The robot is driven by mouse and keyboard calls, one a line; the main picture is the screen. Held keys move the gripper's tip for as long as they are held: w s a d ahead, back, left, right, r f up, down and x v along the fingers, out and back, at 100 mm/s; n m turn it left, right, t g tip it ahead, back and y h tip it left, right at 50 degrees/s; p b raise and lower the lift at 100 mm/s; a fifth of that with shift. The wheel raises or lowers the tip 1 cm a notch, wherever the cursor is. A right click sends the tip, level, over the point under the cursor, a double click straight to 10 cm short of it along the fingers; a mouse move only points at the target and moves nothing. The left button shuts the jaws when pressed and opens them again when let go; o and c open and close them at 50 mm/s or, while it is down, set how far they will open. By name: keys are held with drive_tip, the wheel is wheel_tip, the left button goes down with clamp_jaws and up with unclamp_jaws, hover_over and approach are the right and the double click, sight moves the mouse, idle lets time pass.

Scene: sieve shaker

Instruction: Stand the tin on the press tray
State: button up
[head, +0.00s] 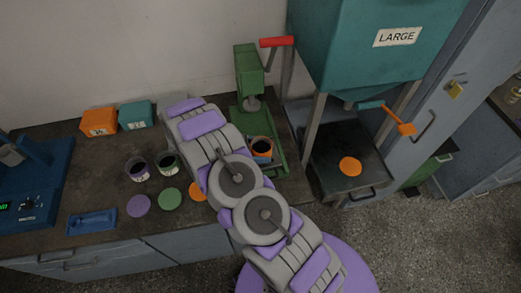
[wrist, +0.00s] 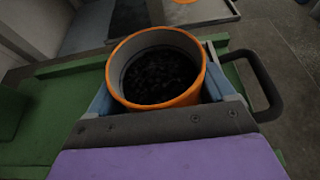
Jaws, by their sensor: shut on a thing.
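The tin (wrist: 187,96) has an orange rim and holds dark granules. In the head view the tin (head: 262,142) is over the green press tray (head: 279,168), partly hidden by my arm. My gripper (wrist: 158,88) is shut on the tin, with a blue finger on each side of it. The tin looks upright. The press tray's green surface (wrist: 45,135) shows around and below the tin in the wrist view. I cannot tell whether the tin's base touches the tray, as its lower part is hidden.
The green press (head: 247,72) with a red handle (head: 277,42) rises behind the tin. Two dark tins (head: 152,168), coloured discs (head: 170,198), a blue scoop (head: 92,222) and two bins (head: 118,118) stand left. The teal LARGE hopper (head: 365,45) is at right, above a dark tray (head: 340,180).

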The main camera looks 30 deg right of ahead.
drive_tip(key=o, duration=1.1)
drive_tip(key=p+v, duration=0.2)
drive_tip(key=v, duration=0.9)
drive_tip(key=s+r+m+g+y, duration=0.1)
drive_tip(key=s+r+m+y, duration=0.4)
drive_tip(key=r, duration=0.7)
drive_tip(key=s+r+m+y, duration=0.2)
drive_tip(key=s+r+m, duration=0.1)
drive_tip(key=s+r, duration=0.55)
drive_tip(key=s+a+r+m+t+y, duration=0.1)
drive_tip(key=s+r+m+y, duration=0.1)
drive_tip(key=s, duration=0.5)
drive_tip(key=s+a+r+m+t+y, duration=0.1)
drive_tip(key=s+a+r+m+y, duration=0.1)
drive_tip(key=s, duration=0.5)
drive_tip(key=s+a+r+m+t+y, duration=0.1)
drive_tip(key=s+r+m+y, duration=0.1)
drive_tip(key=s, duration=0.5)
drive_tip(key=shift+s+a+m, duration=0.15)
drive_tip(key=shift+s+m, duration=0.2)
drive_tip(key=shift+m, duration=0.05)
